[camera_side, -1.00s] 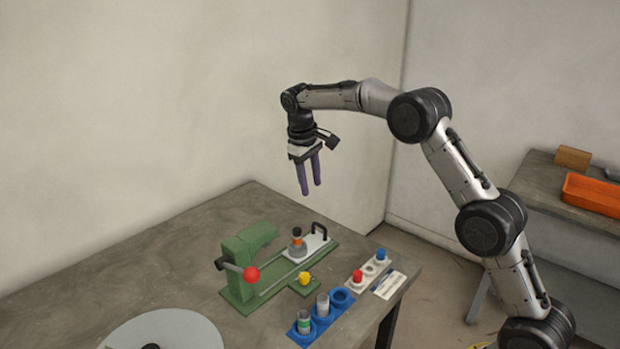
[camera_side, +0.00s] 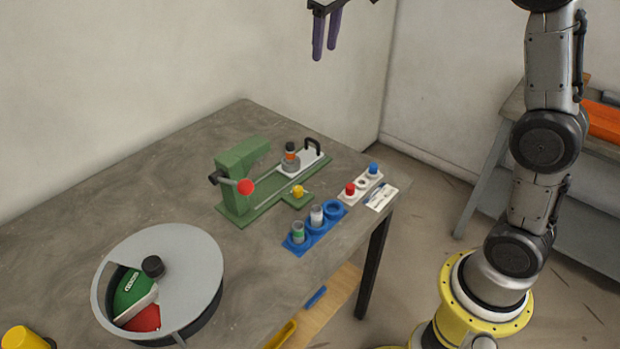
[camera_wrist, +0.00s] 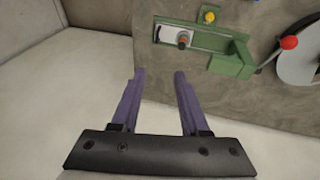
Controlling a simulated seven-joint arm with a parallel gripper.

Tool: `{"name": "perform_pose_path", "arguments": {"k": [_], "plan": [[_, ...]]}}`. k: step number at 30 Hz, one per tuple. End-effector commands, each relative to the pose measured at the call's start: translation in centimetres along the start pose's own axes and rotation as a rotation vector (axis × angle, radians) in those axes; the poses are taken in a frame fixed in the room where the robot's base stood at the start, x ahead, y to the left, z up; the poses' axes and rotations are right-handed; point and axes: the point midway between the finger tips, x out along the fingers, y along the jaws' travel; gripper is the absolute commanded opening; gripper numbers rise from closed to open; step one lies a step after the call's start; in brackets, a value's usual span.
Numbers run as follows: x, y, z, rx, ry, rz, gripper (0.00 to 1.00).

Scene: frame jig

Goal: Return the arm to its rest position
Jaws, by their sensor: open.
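My gripper (camera_side: 326,36) has purple fingers and hangs pointing down at the top edge of the side view, high above the table and empty. In the wrist view my gripper (camera_wrist: 158,80) shows its two fingers apart with nothing between them. Below stands the green jig (camera_side: 240,172) on the table, with a red-knobbed lever and a yellow knob. Its white slide plate (camera_side: 309,163) carries a dark, orange-banded part (camera_side: 291,156). The jig also shows at the upper right of the wrist view (camera_wrist: 232,58), apart from the fingers.
On the grey table (camera_side: 110,190) are a blue holder (camera_side: 320,232) with vials, a white holder (camera_side: 361,187) with red and blue caps, a card (camera_side: 381,198), a round grey-lidded container (camera_side: 195,262) and a yellow cup (camera_side: 22,338). A side bench (camera_side: 512,135) holds an orange tray (camera_side: 602,122).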

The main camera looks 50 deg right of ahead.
Motion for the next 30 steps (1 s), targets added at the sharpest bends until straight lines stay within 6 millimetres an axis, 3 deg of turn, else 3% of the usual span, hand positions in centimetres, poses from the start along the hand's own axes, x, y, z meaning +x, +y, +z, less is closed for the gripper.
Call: {"name": "perform_pose_path", "arguments": {"k": [1, 6, 12, 17, 21, 25, 30], "plan": [[-1.8, -0.3, 1.8, 0.0, 0.029, -0.006, 0.45], [-5.4, -1.7, 7.7, 0.002, 0.106, -0.032, 0.45], [-6.6, -3.6, 15.7, 0.009, 0.186, -0.069, 0.45], [-5.2, -5.4, 22.3, 0.021, 0.24, -0.106, 0.45], [-2.3, -7.0, 27.0, 0.038, 0.262, -0.139, 0.45], [0.4, -8.1, 29.5, 0.053, 0.248, -0.161, 0.45], [1.9, -8.7, 30.1, 0.071, 0.24, -0.176, 0.45]]}}
